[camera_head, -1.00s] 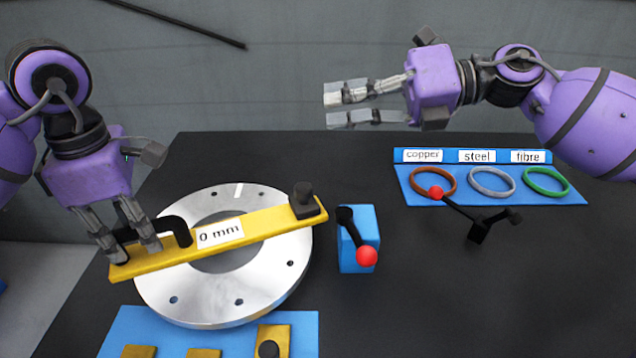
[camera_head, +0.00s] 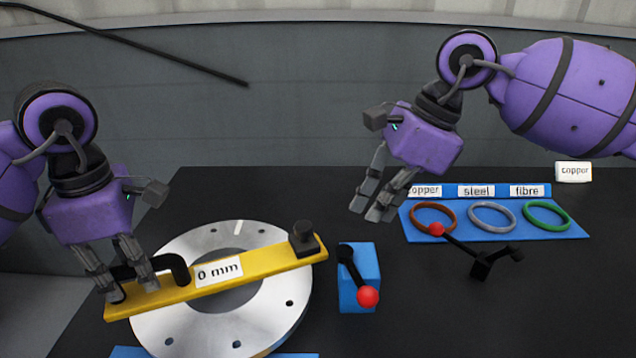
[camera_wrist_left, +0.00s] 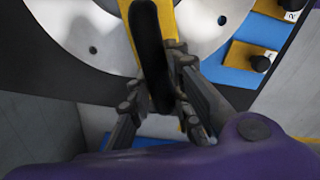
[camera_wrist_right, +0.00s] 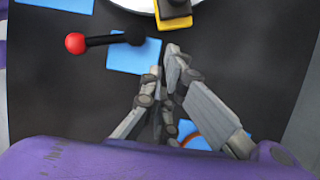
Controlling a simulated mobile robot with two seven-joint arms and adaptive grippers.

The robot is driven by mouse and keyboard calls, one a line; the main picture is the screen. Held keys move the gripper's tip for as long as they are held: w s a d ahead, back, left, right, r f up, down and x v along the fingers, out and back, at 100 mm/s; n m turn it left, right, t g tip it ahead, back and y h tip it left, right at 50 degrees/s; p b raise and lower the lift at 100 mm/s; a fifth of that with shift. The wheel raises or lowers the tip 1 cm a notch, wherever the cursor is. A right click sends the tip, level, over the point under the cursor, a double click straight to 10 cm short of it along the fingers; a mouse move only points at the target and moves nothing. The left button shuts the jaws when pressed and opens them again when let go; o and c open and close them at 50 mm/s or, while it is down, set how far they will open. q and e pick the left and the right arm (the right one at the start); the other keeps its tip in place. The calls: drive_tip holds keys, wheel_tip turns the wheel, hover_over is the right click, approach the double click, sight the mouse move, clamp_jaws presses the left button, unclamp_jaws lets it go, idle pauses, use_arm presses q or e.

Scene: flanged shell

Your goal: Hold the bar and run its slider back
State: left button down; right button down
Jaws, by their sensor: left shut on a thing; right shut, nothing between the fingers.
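The yellow bar (camera_head: 258,267) lies across the silver flange ring (camera_head: 285,320), with a "0 mm" label (camera_head: 219,271) and a black handle at its left end. The black slider (camera_head: 303,239) sits at the bar's right end. My left gripper (camera_head: 132,292) is shut on the black handle (camera_wrist_left: 150,50), with fingers either side of it in the left wrist view. My right gripper (camera_head: 370,212) is shut and empty, pointing down above the table, beyond and to the right of the slider. In the right wrist view its fingertips (camera_wrist_right: 172,55) are just below the slider end.
A blue block (camera_head: 358,300) with a red-knobbed lever stands right of the bar. A blue tray (camera_head: 412,233) holds copper, steel and fibre rings. A "copper" label (camera_head: 573,171) shows at the back right.

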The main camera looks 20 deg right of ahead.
sight(304, 236)
drive_tip(key=w+a+f, duration=0.2)
drive_tip(key=a+f, duration=0.1)
drive_tip(key=a, duration=0.2)
drive_tip(key=shift+f, duration=0.4)
drive_tip(key=shift+a, duration=0.2)
drive_tip(key=a, duration=0.6)
drive_tip(key=shift+w+a+r, duration=0.1)
drive_tip(key=shift+a, duration=0.2)
drive_tip(key=shift+d, duration=0.15)
